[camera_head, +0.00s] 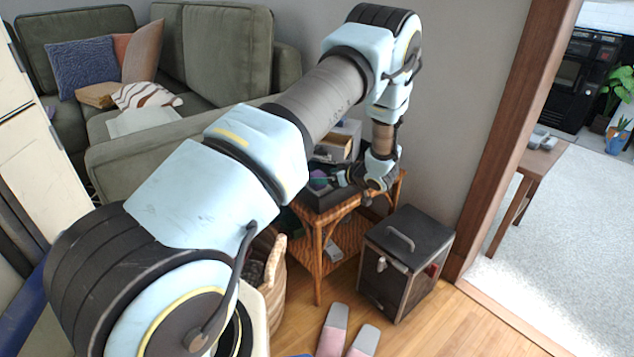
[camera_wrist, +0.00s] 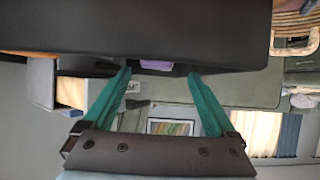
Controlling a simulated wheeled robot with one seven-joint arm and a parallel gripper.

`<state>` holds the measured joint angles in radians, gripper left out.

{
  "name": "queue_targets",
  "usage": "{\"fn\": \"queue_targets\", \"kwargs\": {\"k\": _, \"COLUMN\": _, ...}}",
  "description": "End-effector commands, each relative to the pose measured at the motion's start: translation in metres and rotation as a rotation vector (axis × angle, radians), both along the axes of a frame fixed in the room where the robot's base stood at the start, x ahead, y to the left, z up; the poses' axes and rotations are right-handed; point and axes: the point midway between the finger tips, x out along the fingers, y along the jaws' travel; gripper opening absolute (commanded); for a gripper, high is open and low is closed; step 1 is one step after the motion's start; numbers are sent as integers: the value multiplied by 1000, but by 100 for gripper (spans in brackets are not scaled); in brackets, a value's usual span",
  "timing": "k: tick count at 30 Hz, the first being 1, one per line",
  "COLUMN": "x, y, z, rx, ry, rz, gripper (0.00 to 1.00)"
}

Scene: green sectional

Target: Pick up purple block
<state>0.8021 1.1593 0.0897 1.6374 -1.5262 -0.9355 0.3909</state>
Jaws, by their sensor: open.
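The purple block (camera_wrist: 157,65) shows in the wrist view as a small strip at the edge of a large dark surface (camera_wrist: 150,28), which hides part of it. My gripper (camera_wrist: 160,74) is open, with its two teal fingers apart and the block showing in the gap between their tips. Nothing is held, and I cannot tell whether a finger touches the block. In the head view, my gripper (camera_head: 334,178) is low over the wicker side table (camera_head: 318,216), beside a small purple patch (camera_head: 318,184) that looks like the block.
A small open drawer box (camera_head: 338,144) stands at the back of the table. A dark cabinet (camera_head: 405,258) is on the floor to the right, and a wicker basket (camera_head: 274,268) is at the left. The green sofa (camera_head: 225,55) is behind. Slippers (camera_head: 348,335) lie in front.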

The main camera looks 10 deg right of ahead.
Motion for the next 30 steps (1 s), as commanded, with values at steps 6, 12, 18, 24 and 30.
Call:
{"fn": "queue_targets", "kwargs": {"k": 6, "x": 19, "y": 8, "z": -10, "rx": 0, "ry": 0, "rz": 0, "gripper": 91}}
{"fn": "queue_targets", "kwargs": {"k": 12, "x": 42, "y": 18, "z": -22, "rx": -1, "ry": 1, "rz": -1, "gripper": 91}}
{"fn": "queue_targets", "kwargs": {"k": 18, "x": 49, "y": 22, "z": -25, "rx": -2, "ry": 0, "rz": -1, "gripper": 91}}
{"fn": "queue_targets", "kwargs": {"k": 24, "x": 49, "y": 22, "z": -25, "rx": -1, "ry": 0, "rz": -2, "gripper": 84}}
{"fn": "queue_targets", "kwargs": {"k": 30, "x": 49, "y": 22, "z": -25, "rx": -1, "ry": 0, "rz": -2, "gripper": 62}}
